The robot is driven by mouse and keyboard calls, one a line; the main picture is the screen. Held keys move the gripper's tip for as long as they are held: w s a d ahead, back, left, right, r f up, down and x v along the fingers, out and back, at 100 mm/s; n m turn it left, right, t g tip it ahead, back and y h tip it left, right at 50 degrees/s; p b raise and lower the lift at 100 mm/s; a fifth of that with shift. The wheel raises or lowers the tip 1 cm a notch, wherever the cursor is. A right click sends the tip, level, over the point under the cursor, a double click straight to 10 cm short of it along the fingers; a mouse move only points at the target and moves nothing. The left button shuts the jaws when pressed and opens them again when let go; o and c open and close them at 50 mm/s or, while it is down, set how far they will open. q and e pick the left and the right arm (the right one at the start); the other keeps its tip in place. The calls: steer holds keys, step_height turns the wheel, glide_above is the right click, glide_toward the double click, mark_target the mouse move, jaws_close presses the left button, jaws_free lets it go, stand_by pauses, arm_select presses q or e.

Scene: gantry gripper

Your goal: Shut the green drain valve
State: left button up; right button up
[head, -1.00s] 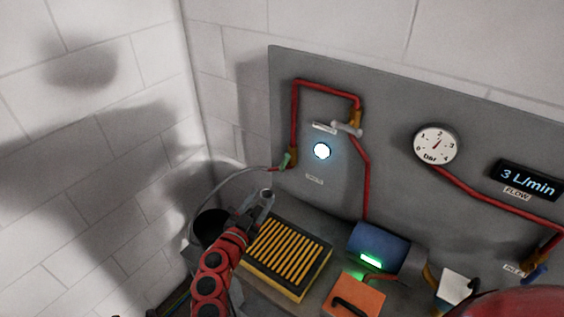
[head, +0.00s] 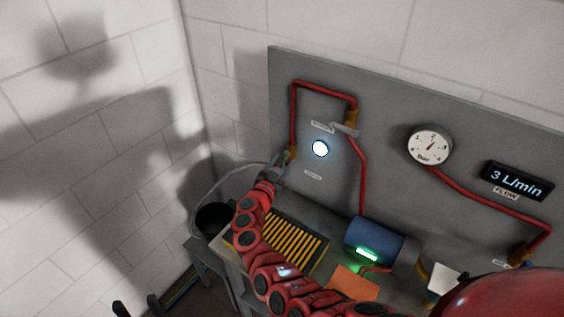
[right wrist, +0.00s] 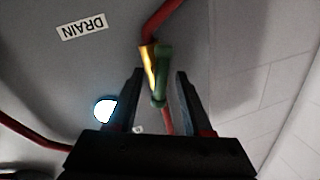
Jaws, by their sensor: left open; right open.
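The green drain valve handle (right wrist: 162,70) shows in the right wrist view. It lies beside its brass body (right wrist: 148,68), roughly in line with the red pipe, below a DRAIN label (right wrist: 82,26) that appears upside down. My right gripper (right wrist: 160,74) is open, with one finger on each side of the handle; I cannot tell whether either touches it. In the head view my right gripper (head: 279,170) is at the lower left of the panel, and the green valve (head: 288,155) is partly hidden by it. My left gripper (head: 137,307) is open and empty at the bottom edge.
The grey panel (head: 400,100) carries a gauge (head: 429,145), a flow display (head: 517,181) and another valve with a grey handle (head: 345,129). A yellow-slatted box (head: 290,245), a blue cylinder (head: 374,238) and a black bucket (head: 212,219) lie below.

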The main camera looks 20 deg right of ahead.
jaws_close()
stand_by(0.4)
steer(key=shift+f+m+b, duration=0.2)
steer(key=shift+m+b, duration=0.3)
steer(key=shift+b, duration=0.4)
steer(key=m+h+b, duration=0.1)
steer(key=m+b, duration=0.3)
steer(key=b, duration=0.2)
steer(key=m+h+b, duration=0.1)
steer(key=m+b, duration=0.3)
steer(key=b, duration=0.2)
steer(key=m+h+b, duration=0.1)
steer(key=m+b, duration=0.3)
steer(key=b, duration=0.2)
steer(key=shift+f+m+b, duration=0.35)
steer(key=shift+m+b, duration=0.05)
steer(key=shift+r+m+g+h+b, duration=0.2)
steer(key=shift+m+g+h+b, duration=0.1)
steer(key=shift+m+b, duration=1)
steer(key=shift+w, duration=0.1)
jaws_free()
steer(key=shift+r, duration=0.1)
